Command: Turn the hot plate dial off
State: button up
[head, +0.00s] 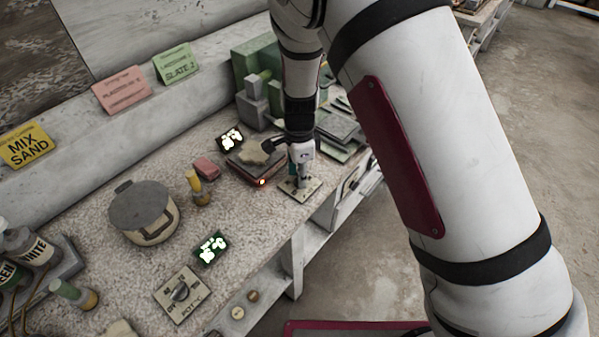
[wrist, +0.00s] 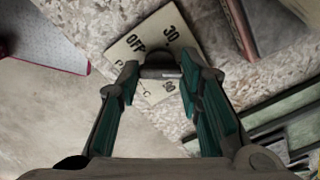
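The dial (wrist: 160,72) is a dark knob on a pale plate (wrist: 138,50) marked OFF, 30 and 60. In the head view the plate (head: 312,188) lies at the bench's front edge, beside the hot plate (head: 243,171), which shows a lit orange-red light (head: 262,182). My gripper (wrist: 160,70) points down over the dial, its teal-padded fingertips at the two sides of the knob with no clear gap, and appears shut on it. It also shows in the head view (head: 300,180), where it hides the knob. The dial's pointer setting cannot be read.
A second dial plate (head: 167,295) lies nearer on the bench, beside a green display (head: 210,249). Stacked slabs (head: 340,125) lie behind my gripper. Floor is open at right.

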jog(key=shift+n, duration=0.3)
jog(key=n, duration=1)
jog(key=shift+b, duration=0.35)
jog(key=n, duration=0.3)
jog(key=shift+n+b, duration=0.3)
jog(key=shift+b, duration=0.05)
jog(key=n+b, duration=0.1)
jog(key=n, duration=0.2)
jog(key=shift+d+n, duration=0.1)
jog(key=shift+n, duration=0.3)
jog(key=n, duration=0.3)
jog(key=shift+b, duration=0.35)
jog(key=n+b, duration=0.1)
jog(key=n, duration=0.5)
jog(key=shift+n, duration=0.4)
